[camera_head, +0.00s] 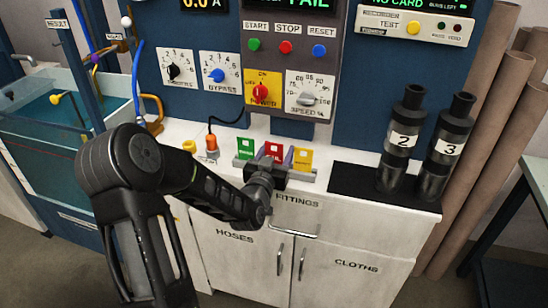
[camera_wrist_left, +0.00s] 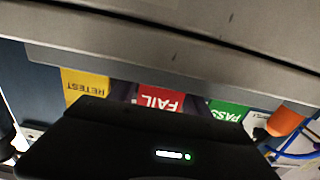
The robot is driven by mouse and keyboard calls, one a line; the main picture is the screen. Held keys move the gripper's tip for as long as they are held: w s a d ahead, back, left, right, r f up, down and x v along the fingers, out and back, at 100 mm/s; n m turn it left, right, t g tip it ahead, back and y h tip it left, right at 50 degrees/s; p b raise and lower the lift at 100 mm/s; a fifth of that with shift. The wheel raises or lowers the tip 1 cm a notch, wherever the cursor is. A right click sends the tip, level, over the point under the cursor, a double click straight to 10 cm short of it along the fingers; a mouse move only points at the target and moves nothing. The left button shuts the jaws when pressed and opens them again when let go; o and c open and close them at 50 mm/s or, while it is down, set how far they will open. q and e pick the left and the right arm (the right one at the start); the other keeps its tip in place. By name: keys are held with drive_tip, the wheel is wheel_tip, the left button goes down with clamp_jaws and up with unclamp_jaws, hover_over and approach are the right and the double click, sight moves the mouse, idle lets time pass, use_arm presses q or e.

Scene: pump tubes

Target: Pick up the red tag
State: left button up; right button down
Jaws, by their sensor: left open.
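The red tag (camera_head: 273,150), marked FAIL, stands in a grey rack (camera_head: 307,173) on the white counter, between a green tag (camera_head: 245,148) and a yellow tag (camera_head: 302,159). My left gripper (camera_head: 268,170) is at the front of the rack, just below the red tag, and hides its lower part. My right gripper is not in view.
Two black cylinders marked 2 (camera_head: 401,145) and 3 (camera_head: 445,150) stand on a dark mat (camera_head: 352,182) at right. An orange-topped object (camera_head: 211,146) stands left of the rack. A control panel (camera_head: 290,75) rises behind. A water tank (camera_head: 50,120) is at left.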

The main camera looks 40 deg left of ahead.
use_arm(q)
drive_tip(key=shift+c, duration=0.2)
idle(0.3)
drive_tip(key=c, duration=1.1)
